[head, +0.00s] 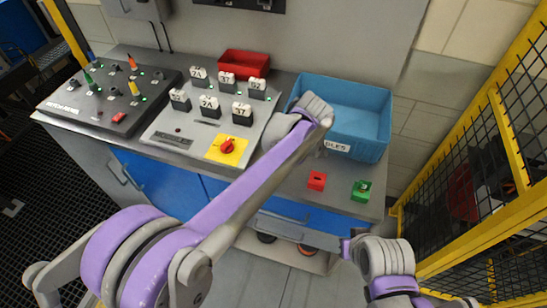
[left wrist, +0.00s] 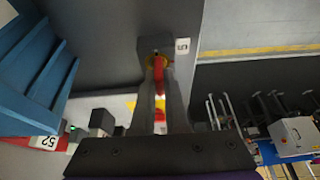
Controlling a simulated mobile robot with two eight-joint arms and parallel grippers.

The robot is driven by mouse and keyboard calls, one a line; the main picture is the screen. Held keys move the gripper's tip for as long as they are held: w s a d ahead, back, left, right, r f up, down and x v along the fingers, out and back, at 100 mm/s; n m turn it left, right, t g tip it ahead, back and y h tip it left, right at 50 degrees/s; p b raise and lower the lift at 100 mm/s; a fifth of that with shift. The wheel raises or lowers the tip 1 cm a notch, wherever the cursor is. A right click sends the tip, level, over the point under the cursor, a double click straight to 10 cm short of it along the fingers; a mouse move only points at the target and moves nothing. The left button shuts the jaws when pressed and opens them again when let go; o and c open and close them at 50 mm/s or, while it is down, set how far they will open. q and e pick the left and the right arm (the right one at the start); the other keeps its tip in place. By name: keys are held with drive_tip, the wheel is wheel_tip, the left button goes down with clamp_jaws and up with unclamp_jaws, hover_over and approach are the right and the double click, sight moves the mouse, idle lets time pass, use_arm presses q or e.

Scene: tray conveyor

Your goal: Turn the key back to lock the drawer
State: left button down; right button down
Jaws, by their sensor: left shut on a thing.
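My left gripper (left wrist: 158,72) is shut on a slim red piece, apparently the key (left wrist: 160,76), in the left wrist view. In the head view my left arm hides the lock, the key and the fingertips. A blue drawer front (head: 310,213) with a grey bar handle shows under the worktop. It looks shut, though my arm covers part of it. My right gripper (head: 346,248) is low in front of the cabinet; its jaws are unclear.
A blue bin (head: 372,103) stands at the back right of the worktop. A tagged panel, a yellow-plated red knob (head: 227,146) and a red tray (head: 243,64) are farther left. Yellow fencing stands right.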

use_arm(q)
drive_tip(key=shift+s+f, duration=0.15)
drive_tip(key=c, duration=0.8)
unclamp_jaws()
drive_tip(key=shift+c, duration=0.2)
drive_tip(key=shift+w, duration=0.2)
drive_tip(key=v, duration=1.1)
drive_tip(key=shift+p, duration=0.3)
drive_tip(key=s+a+f+m+h, duration=0.25)
drive_tip(key=s+a+m, duration=0.4)
drive_tip(key=a, duration=0.65)
drive_tip(key=s+a+f+m+t+h, duration=0.1)
drive_tip(key=s+a+f+m+t, duration=0.1)
drive_tip(key=s+a+f+m, duration=0.2)
drive_tip(key=s+a+f+m+t+h, duration=0.1)
drive_tip(key=s+a+f+m+t, duration=0.1)
drive_tip(key=s, duration=0.8)
wheel_tip(320, 180, down, 4)
drive_tip(key=a+m, duration=0.1)
drive_tip(key=a, duration=0.1)
drive_tip(key=shift+a+r+m, duration=0.2)
drive_tip(key=shift+a+m, duration=0.15)
